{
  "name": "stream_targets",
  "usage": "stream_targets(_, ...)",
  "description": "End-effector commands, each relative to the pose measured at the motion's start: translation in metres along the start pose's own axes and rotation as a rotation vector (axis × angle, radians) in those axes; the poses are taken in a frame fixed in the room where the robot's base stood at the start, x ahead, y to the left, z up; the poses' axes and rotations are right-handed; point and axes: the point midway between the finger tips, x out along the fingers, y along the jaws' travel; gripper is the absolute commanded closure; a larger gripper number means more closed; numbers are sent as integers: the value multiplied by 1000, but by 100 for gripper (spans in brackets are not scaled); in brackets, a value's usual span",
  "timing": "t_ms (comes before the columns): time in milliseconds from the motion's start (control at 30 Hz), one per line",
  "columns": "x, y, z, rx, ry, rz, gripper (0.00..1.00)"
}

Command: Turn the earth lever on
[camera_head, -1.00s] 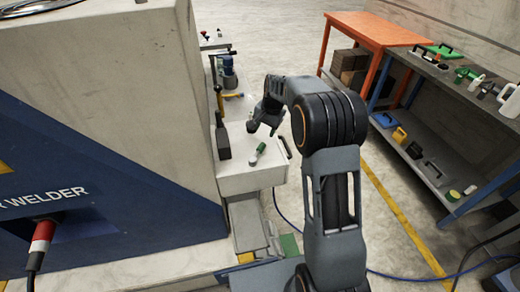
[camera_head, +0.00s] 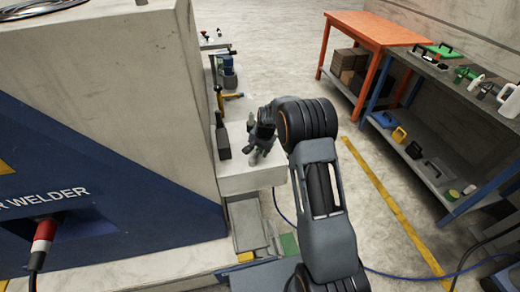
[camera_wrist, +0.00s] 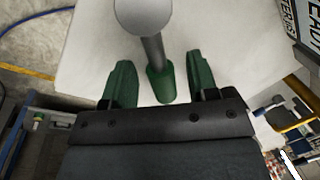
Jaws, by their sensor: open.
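A small lever with a green sleeve (camera_wrist: 160,85), a grey rod and a round grey knob (camera_wrist: 143,14) stands over a pale surface in the wrist view. My gripper (camera_wrist: 160,62) is open, with one green finger on each side of the green sleeve. Visible gaps separate both fingers from it, and it sits nearer the right finger. In the head view my gripper (camera_head: 258,152) is over the pale ledge and hides most of the lever. I cannot tell the lever's on or off position.
A dark upright handle (camera_head: 222,137) stands on the pale ledge (camera_head: 255,177) just left of my gripper. The welder cabinet (camera_head: 100,110) rises at left. An orange table (camera_head: 375,28) and a shelf bench (camera_head: 440,80) stand at right. Open floor lies between.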

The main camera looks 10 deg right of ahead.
Motion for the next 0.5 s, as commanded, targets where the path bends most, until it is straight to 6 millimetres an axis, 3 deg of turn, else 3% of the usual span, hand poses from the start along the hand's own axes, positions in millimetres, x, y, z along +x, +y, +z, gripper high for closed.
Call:
stream_targets(200,0,0,0,0,0,0,48)
stream_targets(500,0,0,0,0,0,0,77)
